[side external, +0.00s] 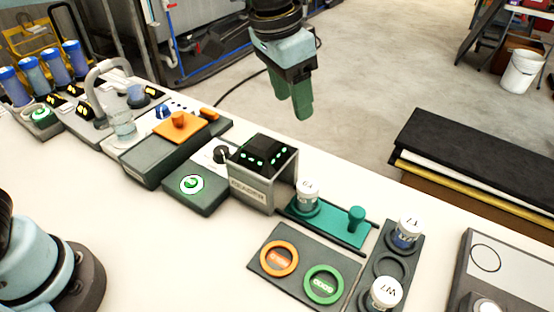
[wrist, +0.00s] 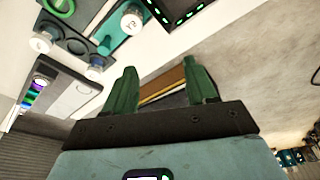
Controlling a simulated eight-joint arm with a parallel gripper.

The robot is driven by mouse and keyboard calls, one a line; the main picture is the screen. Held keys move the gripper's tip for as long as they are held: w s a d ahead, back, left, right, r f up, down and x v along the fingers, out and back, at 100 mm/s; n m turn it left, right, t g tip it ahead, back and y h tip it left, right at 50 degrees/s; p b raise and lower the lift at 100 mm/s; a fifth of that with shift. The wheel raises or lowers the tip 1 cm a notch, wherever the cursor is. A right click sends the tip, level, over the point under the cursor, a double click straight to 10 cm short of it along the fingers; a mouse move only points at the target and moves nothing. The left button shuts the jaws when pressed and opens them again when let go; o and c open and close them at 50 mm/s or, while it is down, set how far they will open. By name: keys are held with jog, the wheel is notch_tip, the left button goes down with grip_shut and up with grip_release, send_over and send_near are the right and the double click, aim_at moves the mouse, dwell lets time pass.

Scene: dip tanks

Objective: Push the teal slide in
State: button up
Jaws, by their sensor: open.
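The teal slide (side external: 335,227) sticks out to the right of the reader (side external: 262,172), a grey box with a dark top and green lights. The slide carries a jar (side external: 307,196) with a white lid near the reader and has an upright teal knob (side external: 356,218) at its outer end. In the wrist view the slide (wrist: 113,30) shows at the upper left, with the jar (wrist: 132,20) on it. My gripper (side external: 299,112) is open and empty, raised above and behind the slide, clear of it. Its green fingers (wrist: 160,82) stand apart in the wrist view.
A dark plate with an orange ring (side external: 279,258) and a green ring (side external: 323,284) lies in front of the slide. A rack (side external: 390,267) with two jars stands to its right. An orange-topped unit (side external: 180,127) and several blue-capped tubes are at the left.

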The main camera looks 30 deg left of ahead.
jog(key=d+f+m+g, duration=0.2)
jog(key=d, duration=0.8)
jog(key=m+y, duration=0.1)
send_near(358, 211)
notch_tip(358, 211, down, 9)
jog(key=shift+w+d+r, duration=0.1)
jog(key=shift+w+r, duration=0.05)
jog(key=shift+r, duration=0.05)
grip_shut()
